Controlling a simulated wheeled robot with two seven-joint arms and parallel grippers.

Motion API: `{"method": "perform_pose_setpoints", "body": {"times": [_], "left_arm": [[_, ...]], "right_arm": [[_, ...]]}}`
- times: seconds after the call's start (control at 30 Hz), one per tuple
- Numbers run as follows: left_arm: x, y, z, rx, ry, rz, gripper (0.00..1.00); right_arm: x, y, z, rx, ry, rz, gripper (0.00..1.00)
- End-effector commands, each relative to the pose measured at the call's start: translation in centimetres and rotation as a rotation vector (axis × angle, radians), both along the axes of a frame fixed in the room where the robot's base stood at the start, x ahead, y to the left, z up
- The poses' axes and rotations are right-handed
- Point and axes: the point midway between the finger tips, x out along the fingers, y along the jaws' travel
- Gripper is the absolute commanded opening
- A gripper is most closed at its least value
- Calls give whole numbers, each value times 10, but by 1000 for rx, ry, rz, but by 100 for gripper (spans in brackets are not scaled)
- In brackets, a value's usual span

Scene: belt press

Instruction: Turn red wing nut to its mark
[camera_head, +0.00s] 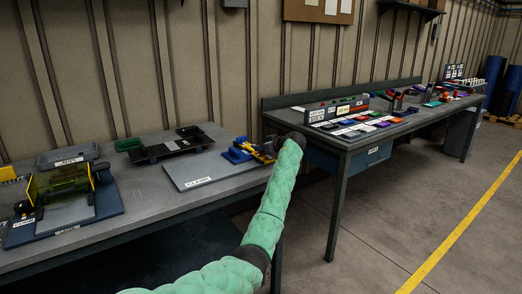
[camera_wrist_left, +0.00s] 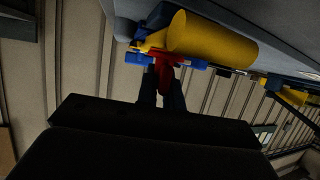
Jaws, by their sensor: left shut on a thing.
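The red wing nut (camera_wrist_left: 164,70) shows in the left wrist view, in front of a blue and yellow fixture with a large yellow cylinder (camera_wrist_left: 215,42). My left gripper (camera_wrist_left: 163,88) is shut on the red wing nut, its dark fingers on either side of it. In the head view my left gripper (camera_head: 266,147) reaches to the blue fixture (camera_head: 239,152) at the right end of the near bench. The wing nut is too small and covered to make out there. Its mark cannot be made out. My right gripper is not in view.
A press with a yellow guard (camera_head: 60,182) stands at the left of the near bench (camera_head: 150,210). A second bench (camera_head: 350,140) with coloured parts stands right, across a floor gap.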

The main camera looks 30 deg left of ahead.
Motion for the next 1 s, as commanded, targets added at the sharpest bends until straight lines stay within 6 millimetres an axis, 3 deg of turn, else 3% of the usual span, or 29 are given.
{"method": "perform_pose_setpoints", "body": {"times": [0.2,0.33,0.67,0.83,1.0], "left_arm": [[0,0,3,2,-3,-1,0],[0,0,2,2,-3,-1,30],[0,-2,1,0,-2,-1,30],[-2,-19,7,-1,-3,-3,30],[-6,-43,17,-1,-3,-3,30]], "right_arm": [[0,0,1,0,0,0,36],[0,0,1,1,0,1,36],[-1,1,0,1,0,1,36],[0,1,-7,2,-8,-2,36],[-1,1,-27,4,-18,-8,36]]}}
